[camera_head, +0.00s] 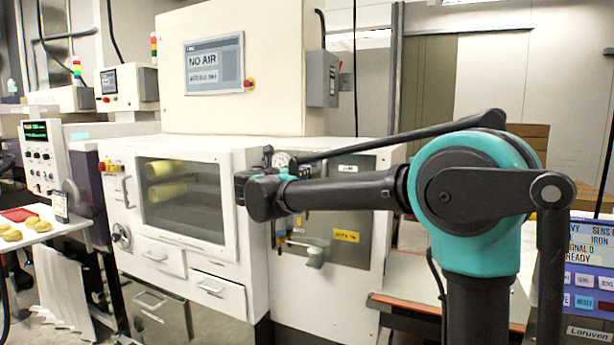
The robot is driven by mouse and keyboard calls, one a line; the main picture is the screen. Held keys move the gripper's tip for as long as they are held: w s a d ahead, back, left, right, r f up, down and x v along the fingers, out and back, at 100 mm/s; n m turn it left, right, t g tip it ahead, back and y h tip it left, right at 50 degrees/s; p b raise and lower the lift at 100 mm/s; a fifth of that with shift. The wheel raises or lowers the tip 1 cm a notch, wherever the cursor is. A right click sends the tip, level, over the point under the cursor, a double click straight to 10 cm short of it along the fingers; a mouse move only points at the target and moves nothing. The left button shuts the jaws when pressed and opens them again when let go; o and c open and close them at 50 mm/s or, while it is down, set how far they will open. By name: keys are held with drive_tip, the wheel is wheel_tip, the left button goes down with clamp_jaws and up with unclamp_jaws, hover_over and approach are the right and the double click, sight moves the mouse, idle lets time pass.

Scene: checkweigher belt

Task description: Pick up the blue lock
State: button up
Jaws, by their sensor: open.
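I cannot pick out a blue lock with certainty. A cluster of small dark and orange fittings (281,238) hangs on the grey machine panel just below my wrist; any lock there is too small to tell. My gripper (252,172) is at the far left end of my arm, in front of the white machine. It is open, small and seen partly behind my wrist, so its fingers are hard to make out. I see nothing held in it.
The white machine (290,90) carries a "NO AIR" screen (215,64). A glazed door (183,200) and drawers (218,288) are left of my wrist. A pale handle (316,256) juts from the panel. A tray table (45,232) with yellow items stands far left.

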drive_tip(key=x, duration=0.4)
drive_tip(key=shift+w, duration=0.15)
clamp_jaws()
